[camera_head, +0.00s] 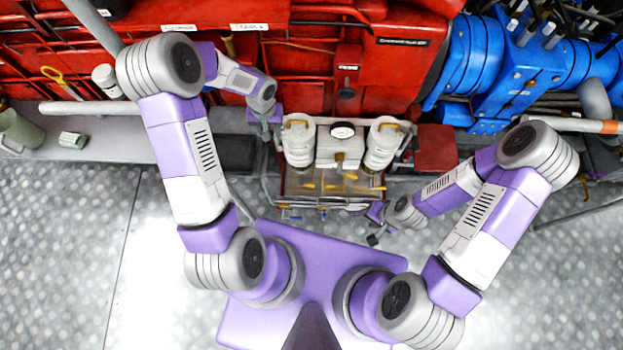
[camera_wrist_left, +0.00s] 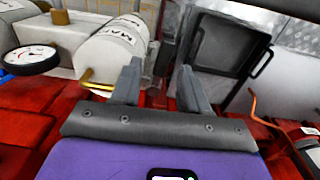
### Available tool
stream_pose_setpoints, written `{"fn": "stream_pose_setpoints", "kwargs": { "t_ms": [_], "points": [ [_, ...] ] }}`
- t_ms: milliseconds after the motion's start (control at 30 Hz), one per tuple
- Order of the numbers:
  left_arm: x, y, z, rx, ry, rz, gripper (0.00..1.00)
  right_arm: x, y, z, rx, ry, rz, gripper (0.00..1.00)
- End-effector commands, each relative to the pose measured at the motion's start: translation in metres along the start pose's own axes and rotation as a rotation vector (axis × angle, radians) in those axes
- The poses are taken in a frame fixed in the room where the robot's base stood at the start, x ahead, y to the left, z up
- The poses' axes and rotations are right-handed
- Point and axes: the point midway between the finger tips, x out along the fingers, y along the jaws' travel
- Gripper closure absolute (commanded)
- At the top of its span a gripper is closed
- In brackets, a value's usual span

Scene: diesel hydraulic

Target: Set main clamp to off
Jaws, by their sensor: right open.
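The hydraulic unit (camera_head: 339,150) has a white cylinder (camera_head: 298,145) on its left and another (camera_head: 380,145) on its right. In the left wrist view a white cylinder (camera_wrist_left: 112,48) bears a partly readable label, and a short brass-yellow lever (camera_wrist_left: 97,86) sticks out beside it. I cannot tell for sure which part is the main clamp. My left gripper (camera_wrist_left: 158,82) has its fingers apart and empty, close beside that lever and cylinder. In the head view it is partly hidden at the unit's left side. My right gripper (camera_head: 376,225) is open, low and right of the unit.
A pressure gauge (camera_head: 342,131) sits between the cylinders. Several yellow levers are along the unit's front, within a metal tube frame (camera_head: 266,180). Red machinery (camera_head: 330,70) stands behind, and blue machinery (camera_head: 505,70) at the right. The patterned floor (camera_head: 60,240) is clear.

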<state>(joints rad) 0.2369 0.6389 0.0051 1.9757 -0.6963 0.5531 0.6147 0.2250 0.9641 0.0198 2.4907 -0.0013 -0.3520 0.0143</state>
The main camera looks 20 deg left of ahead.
Motion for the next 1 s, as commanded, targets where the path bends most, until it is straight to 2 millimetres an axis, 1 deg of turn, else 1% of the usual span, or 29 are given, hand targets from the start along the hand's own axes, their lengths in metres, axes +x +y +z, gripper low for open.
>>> {"fn": "stream_pose_setpoints", "kwargs": {
  "t_ms": [33,200,233,300,567,1000],
  "points": [
    [-0.012,0.0,-0.001,0.0,0.005,0.001,0.55,-0.003,-0.001,0.0,-0.001,0.0,0.0,0.57],
    [-0.046,0.002,-0.001,0.005,0.005,0.001,0.55,-0.007,-0.003,0.0,-0.001,0.0,0.0,0.57],
    [-0.045,0.004,0.001,0.01,-0.001,0.005,0.55,-0.006,-0.002,0.0,-0.001,0.0,0.0,0.57],
    [-0.025,0.013,0.008,0.022,-0.015,0.033,0.55,0.002,0.0,0.0,-0.001,0.0,0.0,0.57],
    [0.015,0.038,0.029,0.049,-0.034,0.119,0.55,0.016,0.006,-0.001,0.0,-0.001,0.0,0.57],
    [0.082,0.08,0.072,0.068,-0.06,0.257,0.55,0.043,0.016,-0.002,0.0,0.0,0.0,0.57]
  ]
}}
